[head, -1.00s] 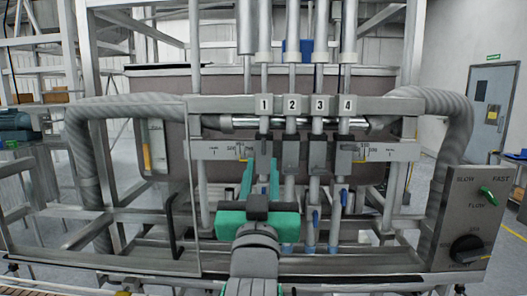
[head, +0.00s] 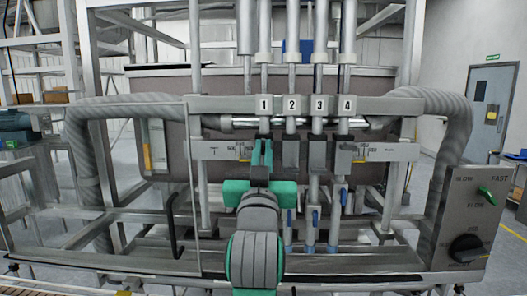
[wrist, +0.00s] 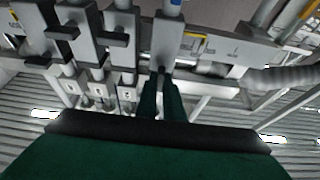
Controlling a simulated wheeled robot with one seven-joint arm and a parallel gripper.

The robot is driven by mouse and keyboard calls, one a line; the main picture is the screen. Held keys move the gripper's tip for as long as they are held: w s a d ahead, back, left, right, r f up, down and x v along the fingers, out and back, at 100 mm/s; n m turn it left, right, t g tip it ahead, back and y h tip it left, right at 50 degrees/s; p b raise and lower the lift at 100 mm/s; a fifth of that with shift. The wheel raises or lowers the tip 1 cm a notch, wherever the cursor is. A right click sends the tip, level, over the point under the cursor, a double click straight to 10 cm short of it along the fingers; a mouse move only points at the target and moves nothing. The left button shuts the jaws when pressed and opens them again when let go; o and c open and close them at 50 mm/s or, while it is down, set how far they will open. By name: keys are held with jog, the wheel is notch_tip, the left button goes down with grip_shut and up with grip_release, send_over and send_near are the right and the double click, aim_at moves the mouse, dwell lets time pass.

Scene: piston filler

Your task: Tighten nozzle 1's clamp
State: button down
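Nozzle 1 (head: 264,82) is the leftmost of the upright nozzles, behind the number 1 plate (head: 264,104). Its clamp, a grey block with a dark handle, is mostly hidden by my gripper in the head view. In the wrist view, which is turned over, the clamp block (wrist: 166,42) stands just beyond my fingertips. My gripper (head: 262,145) reaches up to it from below, and its green fingers (wrist: 161,82) are close together with a narrow gap. The fingers appear shut on the dark clamp handle; the contact is partly hidden.
Clamps 2 (head: 291,153), 3 (head: 317,153) and 4 (head: 342,158) stand close on the right. A flat bar with scales (head: 220,150) runs behind. Ribbed hoses (head: 85,150) flank the frame, and a control box (head: 468,215) is at the right. A front rail (head: 350,262) crosses below.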

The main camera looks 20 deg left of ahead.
jog(key=shift+a+m, duration=0.15)
jog(key=shift+m, duration=0.35)
jog(key=m+h, duration=0.2)
jog(key=m, duration=0.3)
jog(key=m+g+h, duration=0.1)
jog(key=m+h, duration=0.2)
jog(key=m, duration=0.2)
jog(key=m+h, duration=0.2)
jog(key=m, duration=0.4)
jog(key=shift+a+r+g+h, duration=0.1)
jog(key=shift+g+h, duration=0.2)
jog(key=m+g, duration=0.2)
jog(key=m, duration=0.3)
jog(key=shift+m, duration=0.3)
jog(key=c, duration=1.9)
grip_release()
jog(key=shift+w, duration=0.1)
jog(key=shift+o, duration=0.2)
jog(key=s+a, duration=0.1)
jog(key=s, duration=1)
